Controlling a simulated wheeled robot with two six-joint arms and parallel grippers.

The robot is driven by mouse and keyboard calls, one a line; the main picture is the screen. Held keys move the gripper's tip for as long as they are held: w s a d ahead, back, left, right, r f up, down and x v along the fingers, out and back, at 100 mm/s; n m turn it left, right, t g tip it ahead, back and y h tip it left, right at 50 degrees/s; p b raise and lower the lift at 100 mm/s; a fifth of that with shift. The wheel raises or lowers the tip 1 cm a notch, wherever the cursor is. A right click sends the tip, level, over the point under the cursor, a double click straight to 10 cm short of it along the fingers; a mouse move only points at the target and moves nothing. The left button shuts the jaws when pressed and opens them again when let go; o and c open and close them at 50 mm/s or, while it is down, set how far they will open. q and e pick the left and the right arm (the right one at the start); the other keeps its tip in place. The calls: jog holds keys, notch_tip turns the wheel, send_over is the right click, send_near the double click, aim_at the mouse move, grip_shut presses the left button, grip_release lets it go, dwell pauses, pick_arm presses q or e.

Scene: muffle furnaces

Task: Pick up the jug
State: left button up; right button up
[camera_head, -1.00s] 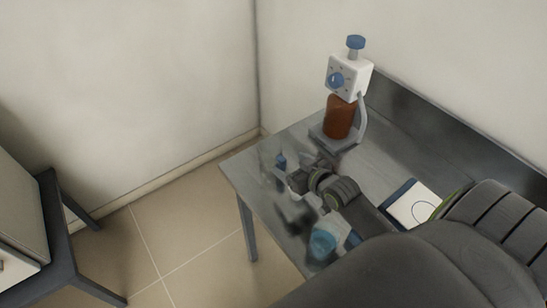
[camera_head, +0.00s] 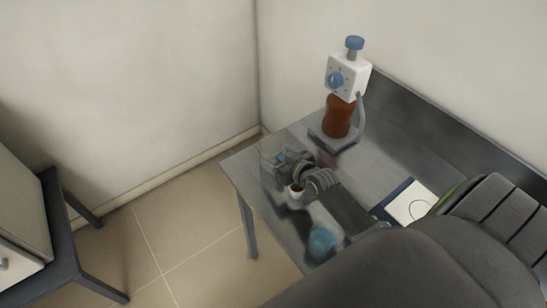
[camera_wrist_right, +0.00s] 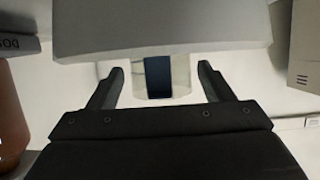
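The jug (camera_head: 268,150) is a clear vessel near the far left corner of the grey table, and it is hard to make out in the head view. In the right wrist view, which appears upside down, the jug (camera_wrist_right: 181,76) shows as a clear body with a dark blue patch. My right gripper (camera_head: 283,163) is beside it and partly hides it. In the wrist view the right gripper (camera_wrist_right: 161,68) is open, with one finger on each side of the jug and a gap at both sides. My left gripper is not in view.
A dispenser (camera_head: 349,76) on a brown bottle (camera_head: 338,117) stands behind my right gripper. A small white cup (camera_head: 296,194) sits under my wrist, and a blue vessel (camera_head: 321,241) is near the front edge. A white pad (camera_head: 410,204) lies to the right.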

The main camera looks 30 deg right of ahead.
jog(key=c, duration=0.8)
jog(key=shift+o, duration=0.2)
jog(key=shift+r, duration=0.1)
